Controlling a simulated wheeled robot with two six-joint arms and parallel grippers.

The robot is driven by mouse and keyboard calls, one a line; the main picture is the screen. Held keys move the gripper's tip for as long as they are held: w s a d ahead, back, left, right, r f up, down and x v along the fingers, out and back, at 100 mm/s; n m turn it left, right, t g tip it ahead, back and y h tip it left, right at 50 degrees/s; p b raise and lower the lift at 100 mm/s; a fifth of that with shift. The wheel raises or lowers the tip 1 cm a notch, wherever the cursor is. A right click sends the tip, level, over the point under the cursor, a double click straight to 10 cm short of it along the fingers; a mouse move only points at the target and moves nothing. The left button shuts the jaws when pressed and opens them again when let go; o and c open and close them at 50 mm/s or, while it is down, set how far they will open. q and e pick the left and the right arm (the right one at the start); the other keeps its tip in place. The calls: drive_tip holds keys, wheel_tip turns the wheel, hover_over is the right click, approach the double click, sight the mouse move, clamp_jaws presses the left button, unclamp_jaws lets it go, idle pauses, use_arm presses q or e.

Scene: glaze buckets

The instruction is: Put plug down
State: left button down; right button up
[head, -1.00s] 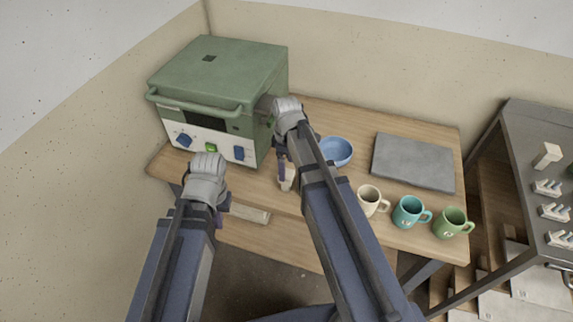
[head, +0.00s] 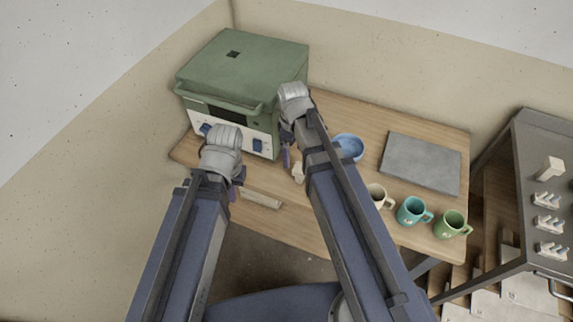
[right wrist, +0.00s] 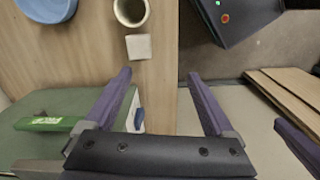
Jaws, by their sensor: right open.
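The plug appears to be a small pale block (head: 298,174) on the wooden table, right of the green kiln. It also shows in the right wrist view (right wrist: 138,47) as a pale square near the table edge, just below the cream mug. My right gripper (right wrist: 160,75) is open, its two purple fingers apart with nothing between them. The block lies apart from it, ahead of the left-hand finger. In the head view my right gripper (head: 291,158) is beside the kiln, partly hiding the table. My left gripper (head: 238,185) is before the kiln front; its jaw gap is unclear.
The kiln (head: 243,65) fills the table's left end. A blue bowl (head: 349,146), a cream mug (head: 377,193), a teal mug (head: 411,211), a green mug (head: 450,223) and a grey slab (head: 424,163) stand to the right. A metal rack (head: 520,245) is further right.

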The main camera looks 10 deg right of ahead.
drive_tip(key=s+a+m, duration=0.5)
drive_tip(key=s+a, duration=0.2)
drive_tip(key=s, duration=0.4)
drive_tip(key=shift+a+m+h, duration=0.3)
drive_tip(key=shift+a+h, duration=0.1)
drive_tip(key=shift+s+r, duration=0.1)
